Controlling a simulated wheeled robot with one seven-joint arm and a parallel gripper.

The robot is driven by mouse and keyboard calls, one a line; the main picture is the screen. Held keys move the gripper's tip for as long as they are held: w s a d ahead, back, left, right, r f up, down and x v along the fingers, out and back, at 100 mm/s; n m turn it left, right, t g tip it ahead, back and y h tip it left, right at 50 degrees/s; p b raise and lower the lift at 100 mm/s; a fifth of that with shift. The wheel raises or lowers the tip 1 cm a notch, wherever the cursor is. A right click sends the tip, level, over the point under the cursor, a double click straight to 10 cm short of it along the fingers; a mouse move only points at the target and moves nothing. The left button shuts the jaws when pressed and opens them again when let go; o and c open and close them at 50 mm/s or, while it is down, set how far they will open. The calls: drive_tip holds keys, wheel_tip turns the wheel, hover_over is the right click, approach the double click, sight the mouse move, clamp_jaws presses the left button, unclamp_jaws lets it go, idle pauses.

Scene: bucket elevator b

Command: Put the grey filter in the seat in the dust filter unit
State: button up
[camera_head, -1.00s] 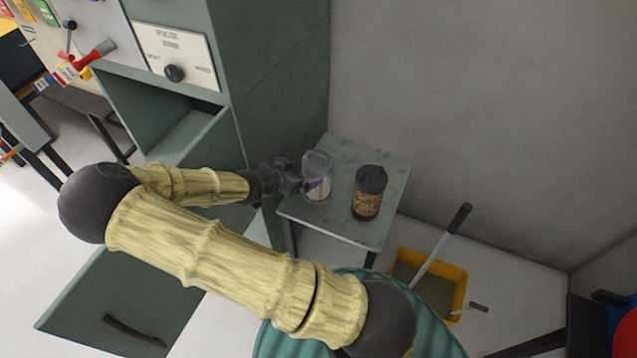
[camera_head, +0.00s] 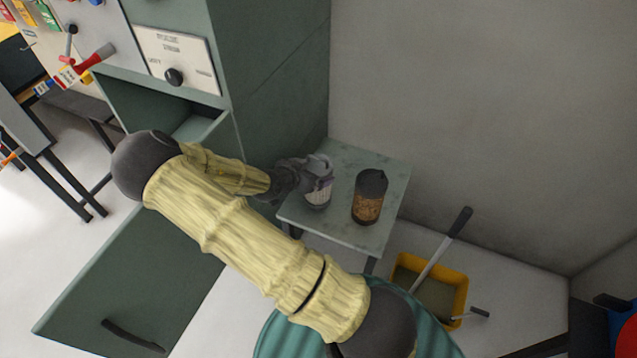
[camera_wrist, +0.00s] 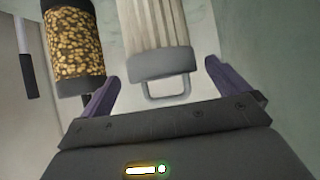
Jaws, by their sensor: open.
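The grey filter (camera_head: 318,194) stands on the small side table, with pale pleats and a grey cap. In the wrist view the grey filter (camera_wrist: 160,35) shows its cap and a wire-like handle loop facing me. My gripper (camera_head: 308,180) is at the filter's left side in the head view. In the wrist view my gripper (camera_wrist: 164,86) is open, its two purple fingers on either side of the handle loop, with nothing held. The green dust filter unit (camera_head: 270,70) stands left of the table, with an open recess. The seat cannot be made out.
A second filter (camera_head: 369,198), dark-capped with brown speckled filling, stands right of the grey one on the table (camera_head: 345,232). A yellow bin (camera_head: 460,300) with a long handle sits on the floor. An open green door (camera_head: 120,300) hangs low at left. The wall is behind.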

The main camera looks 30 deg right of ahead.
sight(318, 169)
drive_tip(key=p+x, duration=0.1)
drive_tip(key=x, duration=0.3)
drive_tip(key=shift+w+d+f, duration=0.1)
drive_tip(key=shift+d+f, duration=0.05)
drive_tip(key=c, duration=1.7)
wheel_tip(318, 169, up, 10)
drive_tip(key=shift+r+b, duration=0.1)
drive_tip(key=shift+b, duration=0.25)
